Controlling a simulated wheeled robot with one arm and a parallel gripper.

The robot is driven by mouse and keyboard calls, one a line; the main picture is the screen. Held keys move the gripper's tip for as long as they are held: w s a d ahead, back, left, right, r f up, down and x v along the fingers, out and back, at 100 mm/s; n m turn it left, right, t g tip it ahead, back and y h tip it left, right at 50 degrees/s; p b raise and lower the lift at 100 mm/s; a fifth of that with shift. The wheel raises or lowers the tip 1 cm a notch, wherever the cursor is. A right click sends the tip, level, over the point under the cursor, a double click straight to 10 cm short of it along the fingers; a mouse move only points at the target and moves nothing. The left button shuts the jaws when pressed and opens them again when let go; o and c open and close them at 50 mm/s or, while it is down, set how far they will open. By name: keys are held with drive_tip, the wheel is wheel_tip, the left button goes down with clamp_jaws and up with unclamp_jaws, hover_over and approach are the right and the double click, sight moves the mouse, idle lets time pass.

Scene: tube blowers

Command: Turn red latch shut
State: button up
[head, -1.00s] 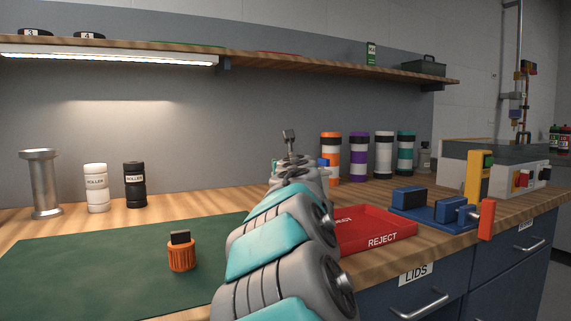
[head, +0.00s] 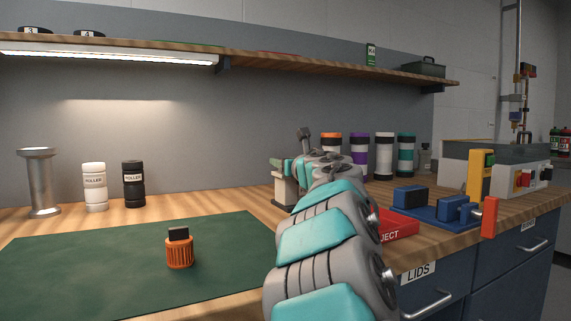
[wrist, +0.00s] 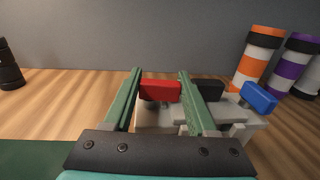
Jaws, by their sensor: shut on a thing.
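The red latch (wrist: 160,91) is a short red bar on top of a pale block (wrist: 160,119) in the wrist view. My gripper (wrist: 160,73) has two green fingers, one at each end of the red bar, and is shut on it. A black latch (wrist: 208,90) is partly hidden behind the right finger, and a blue latch (wrist: 260,97) stands further right. In the head view the block (head: 284,188) shows beside my gripper (head: 285,166); my arm hides the latches there.
Orange, purple, white and teal banded tubes (head: 359,155) stand behind to the right. A red reject tray (head: 402,226) and blue fixture (head: 440,212) lie right of my arm. An orange ribbed piece (head: 180,254) sits on the green mat (head: 90,265), which is mostly clear.

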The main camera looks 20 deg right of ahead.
drive_tip(key=shift+w+d+f+n+y, duration=0.1)
drive_tip(key=shift+f+n+y, duration=0.35)
drive_tip(key=shift+y, duration=0.35)
drive_tip(key=shift+r+n+y, duration=0.1)
drive_tip(key=shift+n+y, duration=0.15)
drive_tip(key=shift+y, duration=0.05)
drive_tip(key=o, duration=1.4)
drive_tip(key=shift+r, duration=0.1)
drive_tip(key=shift+c, duration=0.2)
drive_tip(key=shift+s, duration=0.2)
